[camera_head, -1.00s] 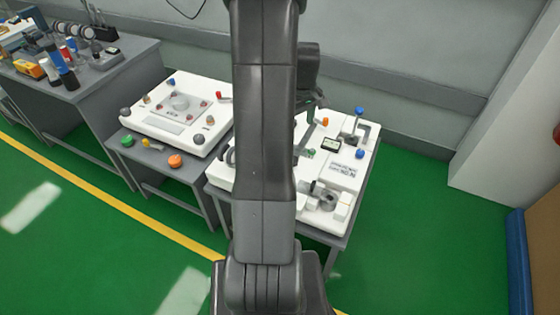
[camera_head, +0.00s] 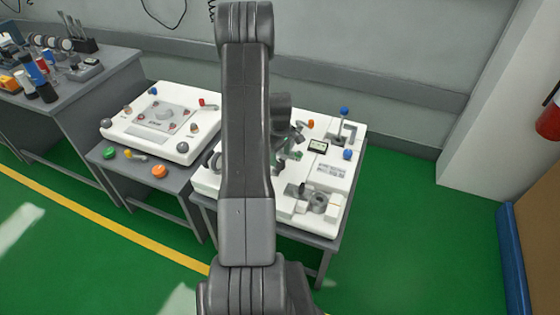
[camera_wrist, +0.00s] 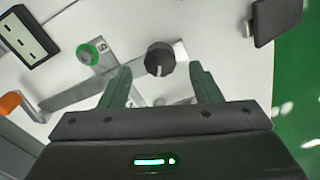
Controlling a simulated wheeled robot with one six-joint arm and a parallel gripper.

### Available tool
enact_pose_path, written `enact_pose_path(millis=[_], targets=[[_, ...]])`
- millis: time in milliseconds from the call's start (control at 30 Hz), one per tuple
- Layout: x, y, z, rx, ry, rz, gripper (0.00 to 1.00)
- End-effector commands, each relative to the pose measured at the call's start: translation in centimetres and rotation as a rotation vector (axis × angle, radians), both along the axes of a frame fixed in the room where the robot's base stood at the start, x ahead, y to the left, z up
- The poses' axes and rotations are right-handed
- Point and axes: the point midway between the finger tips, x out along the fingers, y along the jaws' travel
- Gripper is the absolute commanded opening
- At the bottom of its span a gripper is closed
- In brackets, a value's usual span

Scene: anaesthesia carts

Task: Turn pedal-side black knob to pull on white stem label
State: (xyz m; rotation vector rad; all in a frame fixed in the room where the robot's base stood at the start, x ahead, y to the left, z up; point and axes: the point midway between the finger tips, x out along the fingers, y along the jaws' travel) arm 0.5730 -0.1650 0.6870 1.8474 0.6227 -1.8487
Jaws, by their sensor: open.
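A round black knob (camera_wrist: 160,58) with a white pointer line shows in the wrist view, on a white panel beside a grey metal bar. The line points down in the picture, toward my gripper. My gripper (camera_wrist: 160,70) is open, with one finger on each side of the knob in the picture; I see no contact. Small letter labels sit by the knob and by a green knob (camera_wrist: 91,53); I cannot make out a white stem label. In the head view my arm covers the left part of the right-hand white panel (camera_head: 346,131), and the black knob cannot be picked out.
The wrist view shows a small display (camera_wrist: 28,38), an orange knob (camera_wrist: 9,101) and a dark block (camera_wrist: 278,18) around the knob. In the head view, blue knobs (camera_head: 347,154) and a grey round fitting (camera_head: 318,203) stand on the panel. Another white panel (camera_head: 125,124) lies left.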

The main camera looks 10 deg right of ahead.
Motion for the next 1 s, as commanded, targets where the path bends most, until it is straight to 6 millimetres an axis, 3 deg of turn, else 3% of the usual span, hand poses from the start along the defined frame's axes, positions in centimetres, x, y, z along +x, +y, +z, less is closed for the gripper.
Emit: enact_pose_path(millis=[233,600,833,1000], targets=[[0.0,0.0,-2.9,0.0,0.0,0.0,0.57],[0.0,0.0,-3.4,0.0,0.0,0.0,0.57],[0.0,0.0,-3.3,0.0,0.0,0.0,0.13],[0.0,0.0,-3.4,-0.001,-0.001,-0.005,0.13]])
